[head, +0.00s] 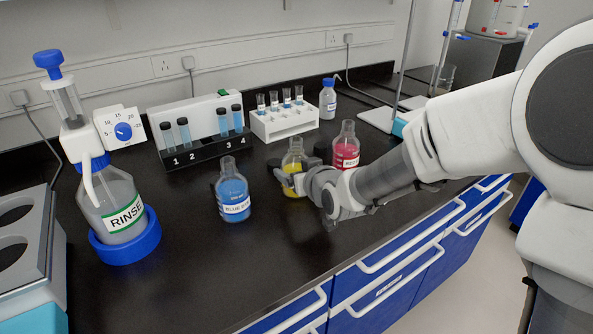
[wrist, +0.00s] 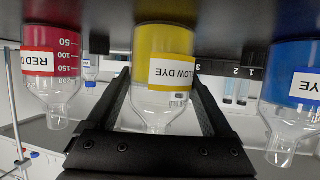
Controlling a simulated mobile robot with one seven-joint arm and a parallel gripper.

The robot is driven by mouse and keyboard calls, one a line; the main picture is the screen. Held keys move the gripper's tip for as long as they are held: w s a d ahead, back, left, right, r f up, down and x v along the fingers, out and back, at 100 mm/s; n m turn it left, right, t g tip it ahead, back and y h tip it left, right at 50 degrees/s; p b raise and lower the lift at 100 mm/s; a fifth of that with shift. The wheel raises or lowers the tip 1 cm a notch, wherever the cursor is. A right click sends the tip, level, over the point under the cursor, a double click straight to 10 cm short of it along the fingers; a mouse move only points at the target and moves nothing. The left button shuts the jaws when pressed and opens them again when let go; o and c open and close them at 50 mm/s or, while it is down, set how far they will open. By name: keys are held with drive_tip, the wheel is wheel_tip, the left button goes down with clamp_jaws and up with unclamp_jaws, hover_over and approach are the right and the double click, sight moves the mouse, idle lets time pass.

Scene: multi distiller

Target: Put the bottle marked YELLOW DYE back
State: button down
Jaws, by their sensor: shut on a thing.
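The YELLOW DYE bottle (head: 294,160) stands upright between the blue and red bottles on the black bench. My gripper (head: 293,181) is shut around it from the front right, hiding part of its body in the head view. In the wrist view, which is upside down, the yellow bottle (wrist: 165,45) sits between my two fingers (wrist: 160,78). Its label reads "LOW DYE", with the first letters turned out of sight. Its base appears to be on or very close to the bench; the exact contact is unclear.
The blue bottle (head: 232,193) stands to the left and the red bottle (head: 345,150) close on the right. Behind are a numbered tube rack (head: 205,150), a white tube rack (head: 285,124) and a small blue-capped bottle (head: 327,100). A RINSE bottle (head: 115,200) stands far left. The front bench is clear.

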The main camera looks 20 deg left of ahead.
unclamp_jaws()
drive_tip(key=shift+r, duration=0.1)
drive_tip(key=shift+s+d+r+p, duration=0.1)
drive_tip(key=shift+d+r+p, duration=0.1)
drive_tip(key=shift+p, duration=0.2)
drive_tip(key=p+v, duration=0.3)
drive_tip(key=v, duration=0.8)
drive_tip(key=shift+s+d, duration=0.15)
drive_tip(key=shift+s, duration=0.1)
